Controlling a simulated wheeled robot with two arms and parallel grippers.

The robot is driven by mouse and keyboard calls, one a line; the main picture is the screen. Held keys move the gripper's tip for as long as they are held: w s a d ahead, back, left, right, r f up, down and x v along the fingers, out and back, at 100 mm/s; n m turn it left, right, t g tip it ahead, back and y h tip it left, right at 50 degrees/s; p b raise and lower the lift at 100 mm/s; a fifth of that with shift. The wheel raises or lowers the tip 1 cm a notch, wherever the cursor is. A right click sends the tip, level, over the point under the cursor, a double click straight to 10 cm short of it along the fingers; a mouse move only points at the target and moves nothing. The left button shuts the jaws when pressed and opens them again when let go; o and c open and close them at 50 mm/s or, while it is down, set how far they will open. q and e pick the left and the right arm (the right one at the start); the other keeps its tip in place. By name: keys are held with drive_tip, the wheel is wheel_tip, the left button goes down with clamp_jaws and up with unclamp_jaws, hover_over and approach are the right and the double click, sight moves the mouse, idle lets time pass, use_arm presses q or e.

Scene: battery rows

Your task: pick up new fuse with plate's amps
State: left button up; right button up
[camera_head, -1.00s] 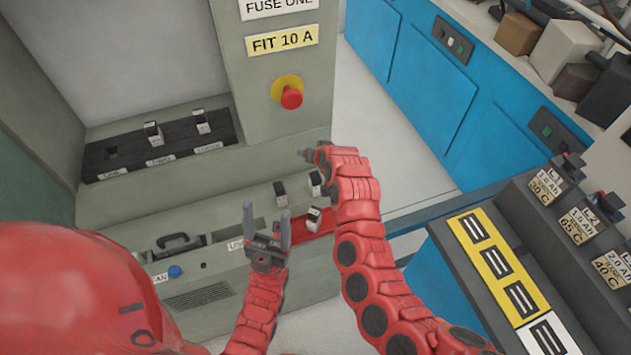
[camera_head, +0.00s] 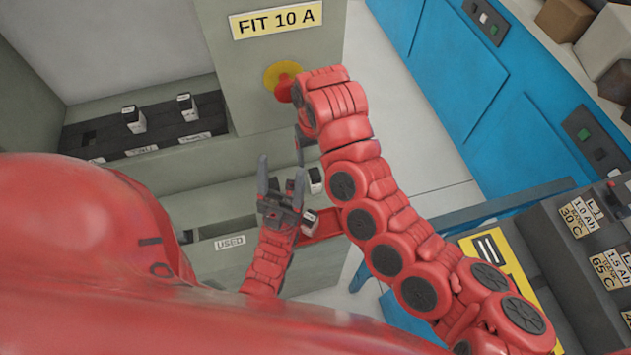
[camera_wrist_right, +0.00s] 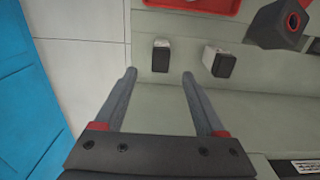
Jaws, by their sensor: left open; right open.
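A yellow plate (camera_head: 277,18) reads "FIT 10 A" on the grey cabinet. Two upright fuses stand on the ledge below: one (camera_head: 315,180) is beside my left gripper, the other (camera_head: 290,187) is partly hidden behind its fingers. In the right wrist view, two fuses, one (camera_wrist_right: 161,55) and another (camera_wrist_right: 219,62), stand on the grey surface; their ratings are unreadable. My right gripper (camera_wrist_right: 159,74) is open and empty, the left-hand fuse showing between and beyond its fingertips. In the head view it points down, mostly hidden by its arm. My left gripper (camera_head: 281,168) is open and empty.
A black holder (camera_head: 110,142) with two fuses, one (camera_head: 133,119) and another (camera_head: 187,107), lies at left. A red tray (camera_head: 325,226) with a light fuse (camera_head: 309,222) is beside my left gripper. A red button (camera_head: 283,87) sits close behind my right arm.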

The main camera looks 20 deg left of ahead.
sight(315, 173)
wheel_tip(315, 173, down, 3)
drive_tip(key=shift+r+p, duration=0.15)
drive_tip(key=shift+p, duration=0.35)
drive_tip(key=shift+s+f+p, duration=0.1)
drive_tip(key=shift+f+p, duration=0.25)
drive_tip(key=shift+f, duration=0.2)
wheel_tip(315, 173, down, 4)
drive_tip(key=shift+r+p, duration=0.1)
drive_tip(key=shift+p, duration=0.5)
drive_tip(key=shift+f, duration=0.35)
clamp_jaws()
